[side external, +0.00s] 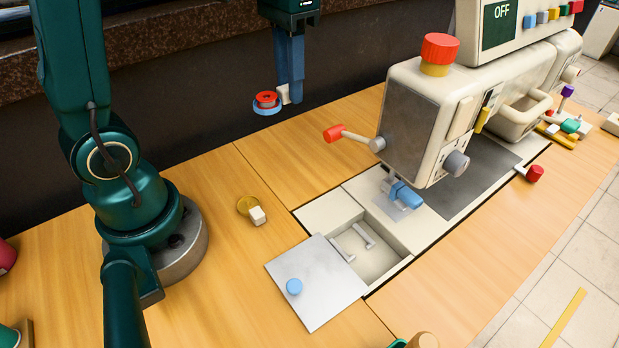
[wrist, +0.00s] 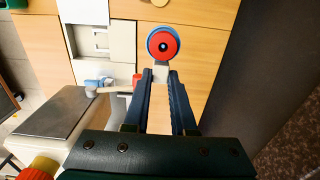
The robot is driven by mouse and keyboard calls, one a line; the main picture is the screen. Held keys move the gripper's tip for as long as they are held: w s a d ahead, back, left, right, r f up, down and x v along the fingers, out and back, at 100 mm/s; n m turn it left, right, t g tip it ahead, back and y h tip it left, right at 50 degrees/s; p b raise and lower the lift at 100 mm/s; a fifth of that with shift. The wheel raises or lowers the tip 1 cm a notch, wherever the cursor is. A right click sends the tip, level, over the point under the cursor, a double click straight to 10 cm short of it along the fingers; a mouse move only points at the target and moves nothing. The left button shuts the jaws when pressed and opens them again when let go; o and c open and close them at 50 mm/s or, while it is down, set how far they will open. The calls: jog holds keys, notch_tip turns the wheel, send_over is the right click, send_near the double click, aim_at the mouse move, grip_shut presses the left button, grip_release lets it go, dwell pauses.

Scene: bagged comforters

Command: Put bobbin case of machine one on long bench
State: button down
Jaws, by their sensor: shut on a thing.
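My gripper (side external: 291,98) is shut on the white tab of a round blue bobbin case (side external: 266,107) with a red bobbin in it. The case hangs in the air above the back of the wooden bench (side external: 215,180), apart from the surface. In the wrist view the blue bobbin case (wrist: 150,53) shows just beyond my fingertips (wrist: 160,76), red face toward the camera. The sewing machine (side external: 415,115) stands to the right, with its slide plate (side external: 315,285) pulled aside and the bay (side external: 375,262) below open. I cannot tell which surface is called the long bench.
A red-tipped lever (side external: 348,135) sticks out from the machine toward my gripper. A second machine (side external: 525,105) stands behind at right. Bare wood lies left of the open bay.

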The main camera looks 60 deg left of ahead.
send_over(292, 151)
notch_tip(292, 151, down, 12)
jog(key=shift+f, duration=1.9)
jog(key=shift+f, duration=0.6)
grip_release()
jog(key=shift+r, duration=0.15)
jog(key=shift+r, duration=3.35)
